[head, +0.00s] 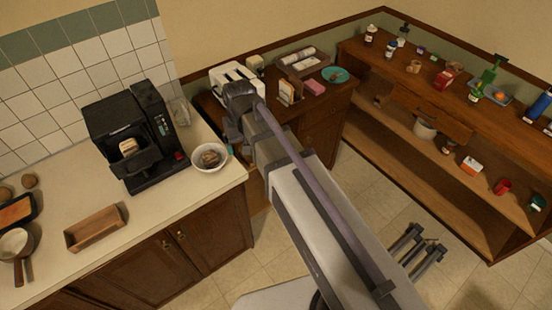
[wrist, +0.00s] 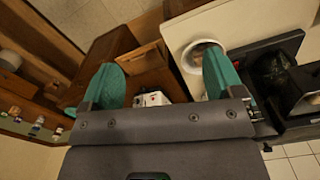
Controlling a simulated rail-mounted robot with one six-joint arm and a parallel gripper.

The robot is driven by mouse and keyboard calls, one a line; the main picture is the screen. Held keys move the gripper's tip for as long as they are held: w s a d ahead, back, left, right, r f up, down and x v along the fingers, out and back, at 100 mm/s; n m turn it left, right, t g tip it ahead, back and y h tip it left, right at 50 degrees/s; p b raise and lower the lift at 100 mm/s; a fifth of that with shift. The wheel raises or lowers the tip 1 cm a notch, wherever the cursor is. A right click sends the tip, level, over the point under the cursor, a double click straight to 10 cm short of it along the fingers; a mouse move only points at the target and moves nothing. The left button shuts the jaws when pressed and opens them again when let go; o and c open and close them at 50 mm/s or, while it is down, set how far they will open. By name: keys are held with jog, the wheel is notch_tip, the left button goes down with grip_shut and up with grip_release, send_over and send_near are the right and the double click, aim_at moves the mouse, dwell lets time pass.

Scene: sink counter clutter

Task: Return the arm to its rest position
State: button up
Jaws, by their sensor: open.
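My gripper (wrist: 161,72) shows in the wrist view with its two teal fingers wide apart. It is open, and nothing is held between the fingers. A small white object (wrist: 152,98) shows in the gap beyond them, apart from both. In the head view my arm (head: 325,225) stretches from the lower right up to the counter's right end. Its dark far end (head: 240,103) appears in front of the white toaster (head: 222,78).
A bowl (head: 209,158) and black coffee machine (head: 132,140) stand on the counter (head: 60,215), left of my arm. A wooden tray (head: 95,228) lies nearer. A brown cabinet (head: 325,125) stands behind the arm, and a cluttered shelf unit (head: 400,115) at right. Floor between is largely clear.

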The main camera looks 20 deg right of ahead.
jog(key=s+d+m, duration=0.1)
jog(key=s+d, duration=0.7)
jog(key=s, duration=0.3)
notch_tip(320, 180, down, 18)
jog(key=b, duration=1.8)
jog(key=shift+w+f, duration=0.15)
jog(key=shift+w, duration=0.3)
jog(key=shift+a, duration=0.1)
